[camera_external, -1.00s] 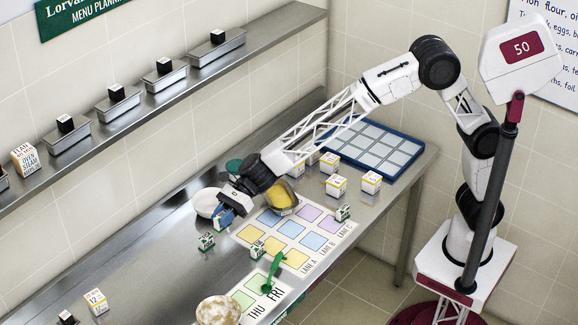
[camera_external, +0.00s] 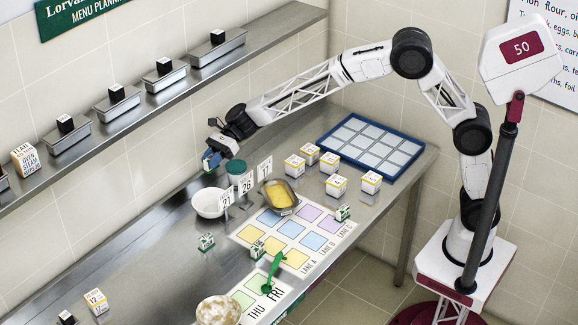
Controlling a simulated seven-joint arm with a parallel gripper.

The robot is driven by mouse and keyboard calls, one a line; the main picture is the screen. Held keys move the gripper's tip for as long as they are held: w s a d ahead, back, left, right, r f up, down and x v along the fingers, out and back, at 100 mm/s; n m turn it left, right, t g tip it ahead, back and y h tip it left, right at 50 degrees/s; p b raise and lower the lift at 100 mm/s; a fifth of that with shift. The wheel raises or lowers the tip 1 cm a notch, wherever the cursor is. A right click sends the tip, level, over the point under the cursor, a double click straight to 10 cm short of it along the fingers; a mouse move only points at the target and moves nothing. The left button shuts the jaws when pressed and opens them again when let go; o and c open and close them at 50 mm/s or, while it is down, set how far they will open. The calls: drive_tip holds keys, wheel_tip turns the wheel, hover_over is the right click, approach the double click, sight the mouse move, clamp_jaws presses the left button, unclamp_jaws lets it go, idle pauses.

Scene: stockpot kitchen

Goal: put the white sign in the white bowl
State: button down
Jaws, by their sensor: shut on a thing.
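My gripper (camera_external: 211,157) is raised near the wall side of the counter, behind the white bowl. It is shut on a small white-and-green block (camera_external: 206,166), mostly hidden by the fingers. The white bowl (camera_external: 208,204) stands upright on the counter below the gripper; its visible inside looks empty. Three upright white signs with black numbers stand in a row right of the bowl: one reading 21 (camera_external: 227,199), one reading 26 (camera_external: 246,185) and one that seems to read 11 (camera_external: 265,170). The gripper is apart from the bowl and the signs.
A green round container (camera_external: 236,168) stands behind the signs, and a metal pan with yellow contents (camera_external: 279,197) to their right. A green-and-white block (camera_external: 206,241) sits before the bowl. A coloured mat (camera_external: 243,236), several white boxes (camera_external: 336,185) and a blue tray (camera_external: 327,147) fill the right.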

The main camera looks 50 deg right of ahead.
drive_tip(key=w+d+f, duration=0.3)
drive_tip(key=d+f, duration=0.1)
drive_tip(key=f, duration=0.1)
drive_tip(key=shift+f, duration=0.1)
idle(0.4)
wheel_tip(320, 180, down, 6)
idle(0.5)
drive_tip(key=shift+f, duration=0.15)
drive_tip(key=shift+f, duration=1.8)
drive_tip(key=shift+f, duration=0.65)
